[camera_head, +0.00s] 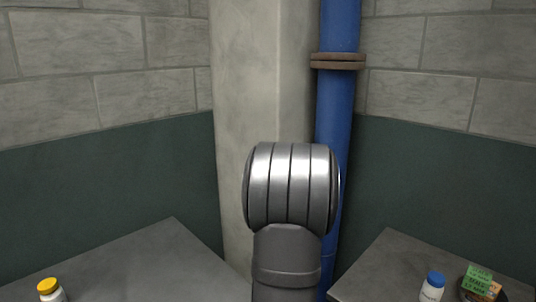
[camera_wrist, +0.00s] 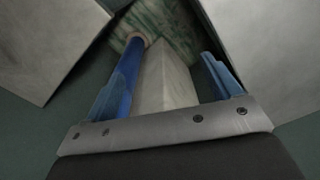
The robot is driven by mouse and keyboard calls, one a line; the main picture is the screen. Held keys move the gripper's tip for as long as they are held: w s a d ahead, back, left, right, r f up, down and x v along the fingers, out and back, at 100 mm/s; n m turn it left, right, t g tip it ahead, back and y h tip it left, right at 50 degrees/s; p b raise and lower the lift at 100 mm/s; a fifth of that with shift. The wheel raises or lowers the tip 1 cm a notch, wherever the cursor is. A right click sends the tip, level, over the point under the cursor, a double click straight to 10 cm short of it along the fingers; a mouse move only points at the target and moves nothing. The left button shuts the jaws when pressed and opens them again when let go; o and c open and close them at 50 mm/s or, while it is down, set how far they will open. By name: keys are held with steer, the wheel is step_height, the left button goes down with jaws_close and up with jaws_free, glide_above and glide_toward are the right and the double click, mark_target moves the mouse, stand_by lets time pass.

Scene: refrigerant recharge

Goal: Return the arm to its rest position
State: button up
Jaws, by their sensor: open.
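My arm (camera_head: 290,190) stands in the middle of the head view as a silver ribbed joint on a grey link. My gripper (camera_wrist: 161,68) shows only in the wrist view, with two blue fingers spread apart. Nothing is held between them. The left finger overlaps the blue pipe behind it, so its outline is hard to tell. The gripper itself is not visible in the head view.
A blue pipe (camera_head: 338,120) with a brown flange (camera_head: 337,61) runs beside a pale column (camera_head: 245,100). A yellow-capped bottle (camera_head: 49,290) stands on the left table (camera_head: 150,265). A blue-capped bottle (camera_head: 432,287) and green boxes (camera_head: 479,280) are on the right table (camera_head: 390,265).

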steer(key=s+a+f+n, duration=0.1)
steer(key=s+a+n, duration=0.2)
steer(key=a, duration=0.9)
steer(key=s, duration=0.3)
steer(key=shift+a+f, duration=0.15)
steer(key=shift+a, duration=0.2)
steer(key=o, duration=0.4)
steer(key=shift+d, duration=0.1)
